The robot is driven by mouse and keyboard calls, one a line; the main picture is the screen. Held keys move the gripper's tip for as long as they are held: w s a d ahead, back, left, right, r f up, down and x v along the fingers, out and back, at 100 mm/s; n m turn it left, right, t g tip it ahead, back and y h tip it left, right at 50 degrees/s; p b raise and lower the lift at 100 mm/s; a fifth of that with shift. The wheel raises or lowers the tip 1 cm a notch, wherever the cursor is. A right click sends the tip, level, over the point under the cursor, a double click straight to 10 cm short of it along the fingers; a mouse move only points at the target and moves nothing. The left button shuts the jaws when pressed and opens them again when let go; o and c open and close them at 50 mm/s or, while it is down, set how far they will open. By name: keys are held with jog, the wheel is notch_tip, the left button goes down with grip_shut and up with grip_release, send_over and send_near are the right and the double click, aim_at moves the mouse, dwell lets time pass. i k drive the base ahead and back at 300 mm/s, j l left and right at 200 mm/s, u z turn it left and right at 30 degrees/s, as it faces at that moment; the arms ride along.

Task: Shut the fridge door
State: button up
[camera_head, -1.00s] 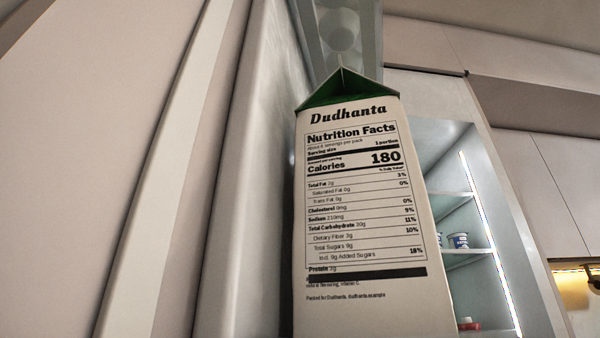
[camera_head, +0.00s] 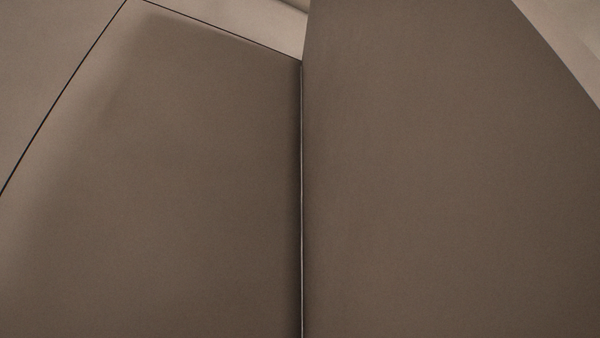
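Two plain brown panels fill the head view. The left panel (camera_head: 170,190) has thin dark seams beyond its upper left and top. The right panel (camera_head: 450,180) rises past the top of the picture and meets the left one at a vertical line. I cannot tell which panel, if either, is the fridge door, nor how far the door stands open. The fridge's inside and the carton are out of view. My gripper is not in view.
Lighter beige surfaces (camera_head: 45,60) show at the upper left and at the upper right corner (camera_head: 570,35). The panels look very close, and no floor or free room shows.

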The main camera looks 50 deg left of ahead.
aim_at(451, 148)
jog(key=k+j, duration=0.25)
jog(key=j, duration=0.15)
jog(key=k+j, duration=0.55)
jog(key=j, duration=0.2)
jog(key=k+j+u, duration=0.45)
jog(key=i+l, duration=0.05)
jog(key=i, duration=0.05)
